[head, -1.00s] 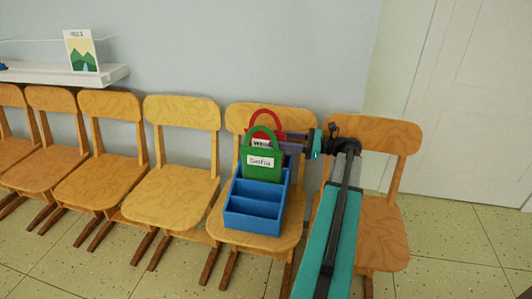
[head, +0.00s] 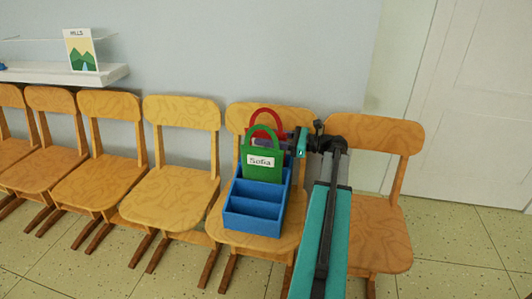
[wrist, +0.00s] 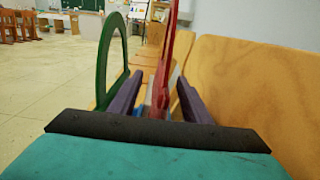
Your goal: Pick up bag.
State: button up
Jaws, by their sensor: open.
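A green bag (head: 262,171) with a "Sofia" label and an arched handle stands upright in a blue divided box (head: 253,208) on a chair. A red bag (head: 268,113) stands just behind it, mostly hidden by the green bag and my gripper. My gripper (head: 276,139) reaches in from the right at the red bag. In the wrist view my gripper's purple fingers (wrist: 158,100) are open. The red bag (wrist: 168,62) shows edge-on between them, and the green handle (wrist: 108,58) stands outside the left finger. I cannot tell whether either finger touches the red bag.
The box's chair (head: 285,243) stands in a row of wooden chairs along the wall. My arm passes over the chair to its right (head: 378,235). A white shelf (head: 60,73) with a hills picture (head: 80,50) is at the upper left. The floor in front is clear.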

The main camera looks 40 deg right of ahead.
grip_shut()
jog(key=shift+r, duration=0.1)
dwell(0.3)
jog(key=shift+r+p, duration=1.85)
jog(key=shift+r, duration=3.05)
